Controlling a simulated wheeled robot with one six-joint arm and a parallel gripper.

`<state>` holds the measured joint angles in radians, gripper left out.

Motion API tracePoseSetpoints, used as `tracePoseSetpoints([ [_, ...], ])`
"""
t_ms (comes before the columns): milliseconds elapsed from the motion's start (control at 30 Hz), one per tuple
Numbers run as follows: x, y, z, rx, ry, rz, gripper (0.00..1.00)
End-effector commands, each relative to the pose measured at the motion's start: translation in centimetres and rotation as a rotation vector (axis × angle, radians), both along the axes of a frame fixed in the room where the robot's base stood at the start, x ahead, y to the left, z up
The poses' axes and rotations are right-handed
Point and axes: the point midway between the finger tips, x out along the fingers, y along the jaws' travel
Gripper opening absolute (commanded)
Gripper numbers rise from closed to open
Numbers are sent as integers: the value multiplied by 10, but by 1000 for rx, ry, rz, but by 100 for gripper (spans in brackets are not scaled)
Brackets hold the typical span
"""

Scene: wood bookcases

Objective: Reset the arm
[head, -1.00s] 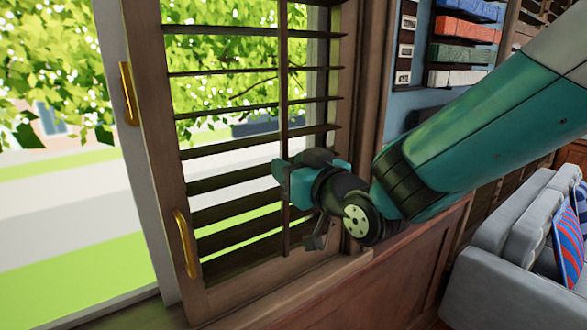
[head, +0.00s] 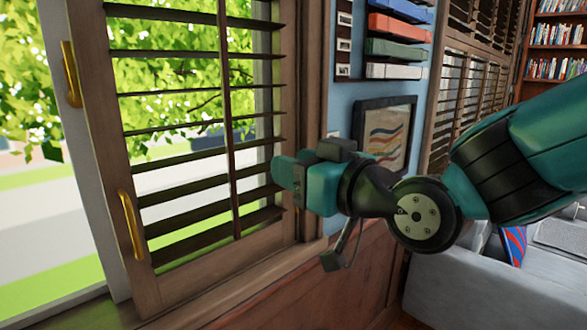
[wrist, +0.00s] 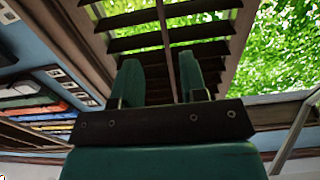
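My gripper (head: 280,178) is held up in the air in front of the window in the head view, pointing left. In the wrist view my gripper (wrist: 159,76) shows two teal fingers with a clear gap between them, and nothing is held. The louvred wooden shutter (head: 165,277) is behind and left of the gripper in the head view. I cannot tell exactly how far the fingertips are from it. The shutter also shows above the fingers in the wrist view (wrist: 166,40).
Brass handles (head: 131,226) and (head: 70,74) are at the shutter's left side. A framed picture (head: 384,134) and coloured wall shelves (head: 399,28) are on the blue wall. A grey sofa (head: 450,290) stands lower right, with bookshelves (head: 556,50) beyond.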

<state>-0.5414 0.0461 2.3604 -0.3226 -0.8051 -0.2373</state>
Motion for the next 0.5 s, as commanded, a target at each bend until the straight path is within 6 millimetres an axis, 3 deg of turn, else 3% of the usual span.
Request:
tracePoseSetpoints([
  [267, -4, -5, -9, -35, 60, 8, 39],
  [367, -15, -17, -28, -111, 193, 25, 39],
  [500, -50, -47, -66, -266, 475, 56, 39],
])
